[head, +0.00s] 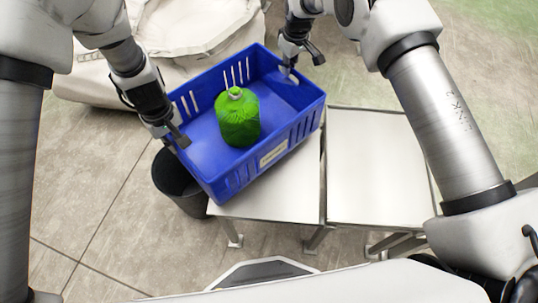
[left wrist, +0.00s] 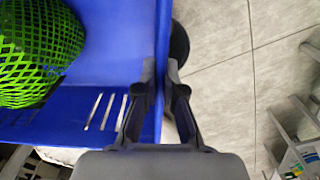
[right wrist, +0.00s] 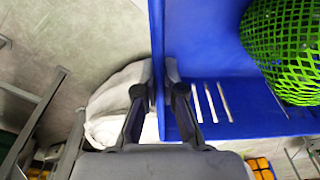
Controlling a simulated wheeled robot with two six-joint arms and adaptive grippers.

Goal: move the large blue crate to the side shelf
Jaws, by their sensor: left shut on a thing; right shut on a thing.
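The large blue crate (head: 215,180) sits at an angle over the left white table top, its left part hanging past the edge. I cannot tell whether it rests on the table or hangs just above it. A green netted bundle (head: 238,118) stands inside the crate. My left gripper (head: 181,140) is shut on the crate's left wall; in the left wrist view its fingers (left wrist: 163,85) straddle the blue wall (left wrist: 150,30). My right gripper (head: 287,72) is shut on the far right wall; in the right wrist view its fingers (right wrist: 160,85) pinch that wall (right wrist: 158,25).
The left white table (head: 285,195) stands beside a bare white table (head: 375,165) on its right, with a narrow gap between. A dark round bin (head: 170,180) is under the crate's left side. A pale large bag (head: 190,30) lies behind on the tiled floor.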

